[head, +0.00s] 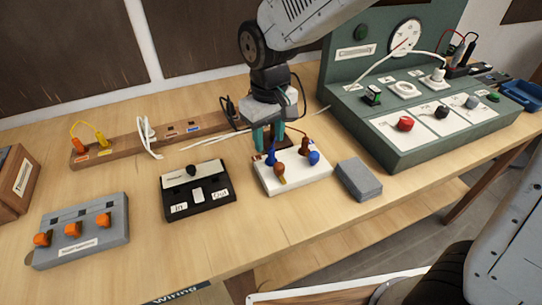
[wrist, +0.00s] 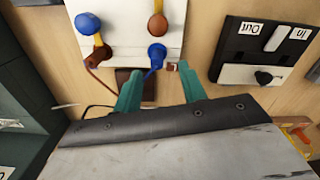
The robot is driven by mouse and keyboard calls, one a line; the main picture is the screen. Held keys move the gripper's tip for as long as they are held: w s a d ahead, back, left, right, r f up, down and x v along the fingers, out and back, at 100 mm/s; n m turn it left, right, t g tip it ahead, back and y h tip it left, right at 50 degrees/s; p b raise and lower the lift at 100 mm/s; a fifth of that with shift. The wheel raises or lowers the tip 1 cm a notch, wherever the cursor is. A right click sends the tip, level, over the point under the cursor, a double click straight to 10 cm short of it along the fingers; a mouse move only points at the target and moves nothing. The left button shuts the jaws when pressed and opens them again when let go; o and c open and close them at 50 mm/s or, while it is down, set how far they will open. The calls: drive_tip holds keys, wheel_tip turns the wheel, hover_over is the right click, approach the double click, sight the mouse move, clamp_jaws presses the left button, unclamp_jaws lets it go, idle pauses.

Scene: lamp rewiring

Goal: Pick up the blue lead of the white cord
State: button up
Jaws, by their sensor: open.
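The blue lead (wrist: 156,54) stands at the back-left post of a white terminal block (head: 297,184), and its blue wire bends back from it. It also shows in the head view (head: 270,158). My gripper (wrist: 161,72) is open and empty, its teal fingers pointing down at the block's back edge. In the wrist view the fingertips lie on either side of the blue wire, a little short of the blue plug. My gripper in the head view (head: 269,138) hangs just behind the block. The white cord (head: 205,143) runs along the table and is partly hidden behind my gripper.
A brown lead (wrist: 101,54) stands beside the blue one, with a blue knob (head: 314,158) and an orange-brown knob (head: 280,171) in front. A black switch box (head: 197,190) is left, a grey block (head: 358,180) right. The green panel (head: 400,149) rises at right.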

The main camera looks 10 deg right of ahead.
sight(271, 148)
wheel_tip(271, 148, down, 5)
drive_tip(key=shift+d+r, duration=0.1)
drive_tip(key=shift+d, duration=0.05)
clamp_jaws()
